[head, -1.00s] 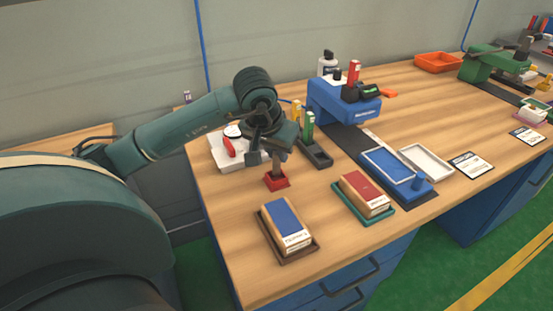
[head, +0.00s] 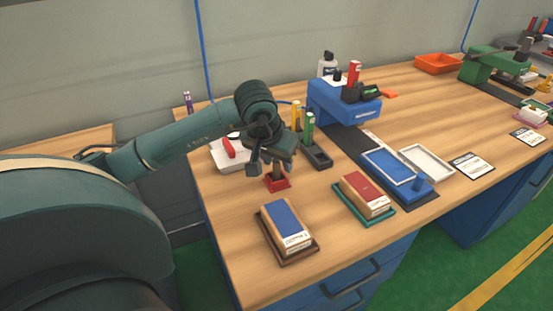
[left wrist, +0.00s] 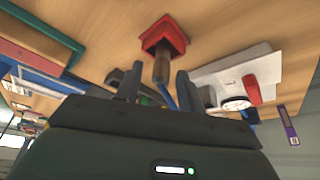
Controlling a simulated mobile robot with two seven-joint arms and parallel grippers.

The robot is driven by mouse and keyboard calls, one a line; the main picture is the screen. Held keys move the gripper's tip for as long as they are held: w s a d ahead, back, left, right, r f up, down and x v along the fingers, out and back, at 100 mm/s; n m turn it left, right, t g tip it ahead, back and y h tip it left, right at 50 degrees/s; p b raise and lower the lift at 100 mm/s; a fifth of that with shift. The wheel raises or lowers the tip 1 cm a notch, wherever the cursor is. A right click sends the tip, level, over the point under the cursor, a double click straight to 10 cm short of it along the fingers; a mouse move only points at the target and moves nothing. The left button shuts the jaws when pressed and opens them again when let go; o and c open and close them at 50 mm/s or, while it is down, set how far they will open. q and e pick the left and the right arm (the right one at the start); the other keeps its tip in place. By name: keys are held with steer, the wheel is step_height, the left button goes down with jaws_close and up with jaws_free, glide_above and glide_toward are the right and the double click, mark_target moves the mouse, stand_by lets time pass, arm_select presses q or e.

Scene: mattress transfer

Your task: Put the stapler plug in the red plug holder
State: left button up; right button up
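The brown stapler plug (head: 276,173) stands in the small red plug holder (head: 277,184) near the left end of the table. In the left wrist view the plug (left wrist: 162,69) rises from the opening of the red holder (left wrist: 166,37). My left gripper (head: 269,171) is over the holder, its fingers either side of the plug. In the left wrist view its fingertips (left wrist: 159,72) are spread, with gaps beside the plug. The plug's upper part is partly hidden by the gripper. How deep it sits cannot be told. My right gripper is not in view.
A white tray with a red-handled item (head: 229,148) lies left of the gripper. Boxes with blue (head: 284,222) and red (head: 364,190) tops lie in front.

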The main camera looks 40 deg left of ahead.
arm_select(q)
steer(key=shift+r+p, duration=0.3)
steer(key=v, duration=1.1)
steer(key=shift+s+r+p, duration=0.2)
steer(key=shift+r+p, duration=0.1)
